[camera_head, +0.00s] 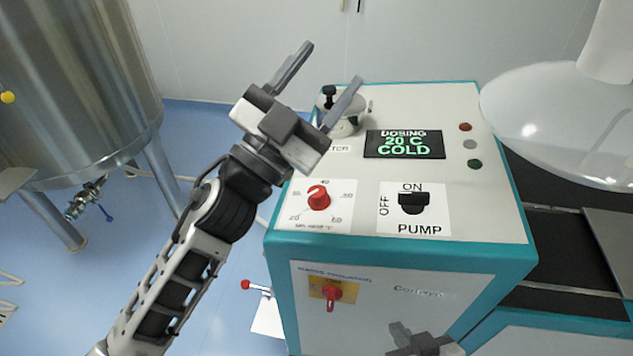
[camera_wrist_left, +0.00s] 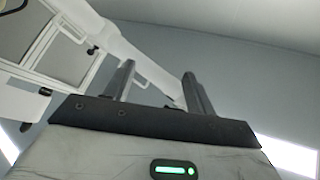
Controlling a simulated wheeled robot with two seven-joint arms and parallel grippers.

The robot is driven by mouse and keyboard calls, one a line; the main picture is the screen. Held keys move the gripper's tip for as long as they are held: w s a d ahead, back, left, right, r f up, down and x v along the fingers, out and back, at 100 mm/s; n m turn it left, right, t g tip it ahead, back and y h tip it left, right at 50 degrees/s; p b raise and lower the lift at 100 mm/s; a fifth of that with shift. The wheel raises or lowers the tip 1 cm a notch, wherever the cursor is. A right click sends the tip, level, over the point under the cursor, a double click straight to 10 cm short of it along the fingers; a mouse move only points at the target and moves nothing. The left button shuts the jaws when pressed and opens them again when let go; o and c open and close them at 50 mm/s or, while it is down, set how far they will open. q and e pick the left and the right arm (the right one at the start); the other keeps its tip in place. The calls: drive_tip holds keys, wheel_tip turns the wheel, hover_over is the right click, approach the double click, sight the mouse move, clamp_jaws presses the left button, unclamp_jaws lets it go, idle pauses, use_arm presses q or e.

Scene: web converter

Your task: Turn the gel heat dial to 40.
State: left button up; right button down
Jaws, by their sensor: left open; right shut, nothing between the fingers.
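The red gel heat dial (camera_head: 319,198) sits on a white scale plate on the cabinet's sloped top; its exact pointer direction is hard to tell. The scale reads 20 at lower left, 40 at top and 60 at lower right. The dark display (camera_head: 404,144) reads "DOSING 20 C COLD" in green. My left gripper (camera_head: 331,69) is open and empty, raised up and beyond the dial in the picture, apart from it. Its two fingers also show in the left wrist view (camera_wrist_left: 159,76), with nothing between them. My right gripper (camera_head: 408,335) is shut and empty at the bottom edge, partly cut off, in front of the cabinet.
A black pump switch (camera_head: 413,203) is right of the dial. A metal fitting (camera_head: 345,118) stands behind the dial. A red rotary switch (camera_head: 331,294) is on the front face. A steel tank (camera_head: 75,90) stands left, a white dome (camera_head: 560,120) right. Blue floor lies between tank and cabinet.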

use_arm(q)
drive_tip(key=s+d+r+m+g+h, duration=0.25)
drive_tip(key=d+m+g, duration=0.25)
drive_tip(key=m+g, duration=0.3)
drive_tip(key=s+d+r+m+g+h, duration=0.1)
drive_tip(key=s+d+m+g+h, duration=0.25)
drive_tip(key=m+g, duration=0.5)
drive_tip(key=m+y+p, duration=0.1)
drive_tip(key=y, duration=2)
approach(317, 191)
drive_tip(key=shift+g, duration=0.25)
drive_tip(key=f, duration=0.3)
drive_tip(key=d+f+p, duration=0.1)
drive_tip(key=f, duration=0.2)
drive_tip(key=w+f+p, duration=0.1)
drive_tip(key=f, duration=0.2)
drive_tip(key=shift+d+f, duration=0.1)
drive_tip(key=shift+d, duration=0.2)
drive_tip(key=c, duration=1)
